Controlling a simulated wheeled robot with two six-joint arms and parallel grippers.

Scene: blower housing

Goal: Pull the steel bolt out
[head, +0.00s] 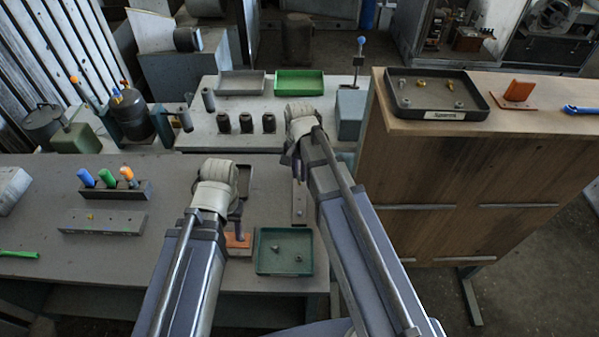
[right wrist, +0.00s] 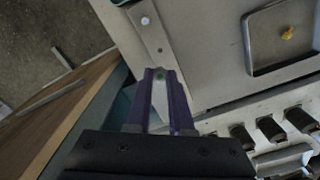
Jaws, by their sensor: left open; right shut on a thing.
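My right gripper (right wrist: 160,80) has its purple fingers closed at a pale metal plate (right wrist: 128,30). A small thing with a greenish top (right wrist: 160,74), apparently the steel bolt, is between the fingertips; most of it is hidden. I cannot tell whether it is still seated in the plate. A pale round head (right wrist: 145,20) and a small dark hole lie further along the plate. In the head view the plate (head: 299,205) lies on the bench below my right gripper (head: 290,158). My left gripper (head: 217,176) is open over the bench, its fingers mostly hidden by its wrist.
A green tray (head: 261,265) with small parts lies between my arms. A wooden cabinet (head: 470,190) with a dark tray (head: 403,105) stands close on the right. Several dark cylinders (head: 246,122) stand behind.

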